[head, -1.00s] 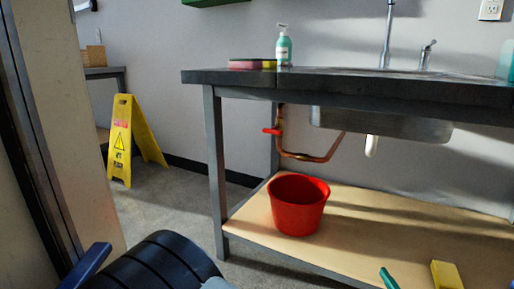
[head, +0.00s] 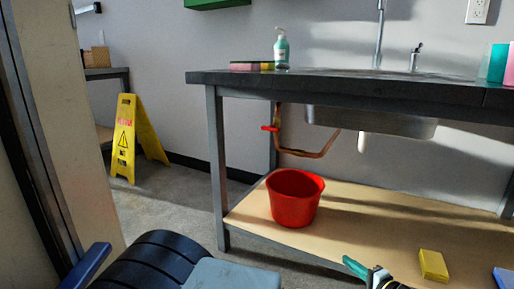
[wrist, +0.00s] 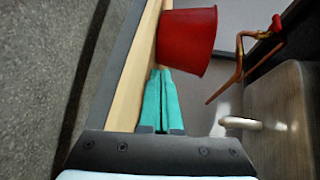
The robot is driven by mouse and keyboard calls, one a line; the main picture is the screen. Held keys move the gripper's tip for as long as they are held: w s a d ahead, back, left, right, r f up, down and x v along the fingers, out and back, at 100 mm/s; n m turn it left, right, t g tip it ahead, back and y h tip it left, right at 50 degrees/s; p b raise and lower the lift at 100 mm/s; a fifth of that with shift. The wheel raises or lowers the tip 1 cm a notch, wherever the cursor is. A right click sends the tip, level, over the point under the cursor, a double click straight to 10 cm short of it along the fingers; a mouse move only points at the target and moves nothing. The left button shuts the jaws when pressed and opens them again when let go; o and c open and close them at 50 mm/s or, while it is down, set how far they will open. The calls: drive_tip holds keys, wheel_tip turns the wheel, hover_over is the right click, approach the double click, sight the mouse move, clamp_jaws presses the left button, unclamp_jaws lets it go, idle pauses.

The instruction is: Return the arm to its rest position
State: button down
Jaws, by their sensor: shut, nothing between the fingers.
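My gripper (head: 347,260) shows at the bottom of the head view, its teal fingers in front of the sink bench's lower shelf (head: 345,215). In the wrist view my gripper (wrist: 160,75) has its two teal fingers side by side, shut and empty. The wrist picture is turned on its side. The fingers point toward the red bucket (wrist: 187,42), and I cannot tell the gap. In the head view the bucket (head: 295,199) stands upright on the shelf, left of and beyond my gripper. Most of my arm is out of view.
The sink bench (head: 300,79) has a dark top, and its leg (head: 217,165) stands near. A copper pipe (head: 305,153) and sink basin (head: 370,121) hang below. A yellow sponge (head: 433,265) lies on the shelf. A yellow floor sign (head: 123,140) stands left on open floor.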

drive_tip(key=a+r+n+g+y+p, duration=0.1)
drive_tip(key=a+r+n+g, duration=0.4)
drive_tip(key=a, duration=0.5)
drive_tip(key=a+r+n+g+p, duration=0.1)
drive_tip(key=a+r+n+g, duration=0.15)
drive_tip(key=a+g, duration=0.6)
drive_tip(key=s+a+r+n+h+p, duration=0.2)
drive_tip(key=s+a+r+n+h, duration=0.15)
drive_tip(key=a+r, duration=0.6)
drive_tip(key=s+a+r+n+h+p, duration=0.3)
drive_tip(key=a+r, duration=0.4)
drive_tip(key=r, duration=0.6)
wheel_tip(320, 180, up, 37)
drive_tip(key=m+p, duration=0.1)
drive_tip(key=p, duration=3.5)
drive_tip(key=shift+w+d+r+m+t+h+p, duration=0.15)
drive_tip(key=shift+w+d+m+t+h+p, duration=0.15)
drive_tip(key=shift+t+h+p, duration=0.05)
